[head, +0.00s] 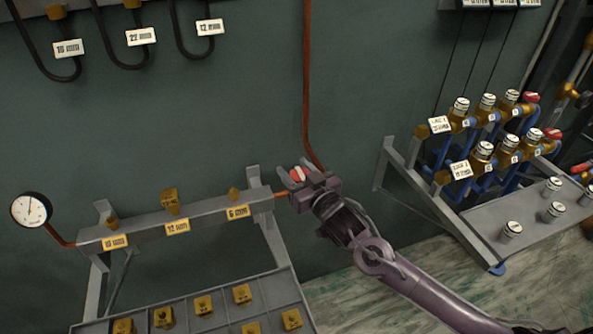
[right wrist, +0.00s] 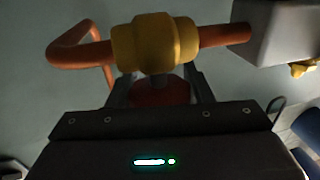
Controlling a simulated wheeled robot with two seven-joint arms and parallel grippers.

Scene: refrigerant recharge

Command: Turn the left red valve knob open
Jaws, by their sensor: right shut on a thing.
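The left red valve knob (head: 297,174) is in the middle of the head view, at the right end of the grey rail, by the copper pipe. In the right wrist view the red knob (right wrist: 160,93) sits below a brass valve body (right wrist: 155,42) on the copper pipe. My right gripper (head: 298,177) is shut on this knob, with one finger on each side of it. The fingers and the gripper body hide part of the knob, so its exact turn angle cannot be told. My left gripper is not in view.
A grey rail (head: 210,212) with brass fittings, size labels and a pressure gauge (head: 31,210) stands at left, above a sectioned tray (head: 195,298). A manifold rack with other red knobs (head: 531,97) stands at right. The floor between is clear.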

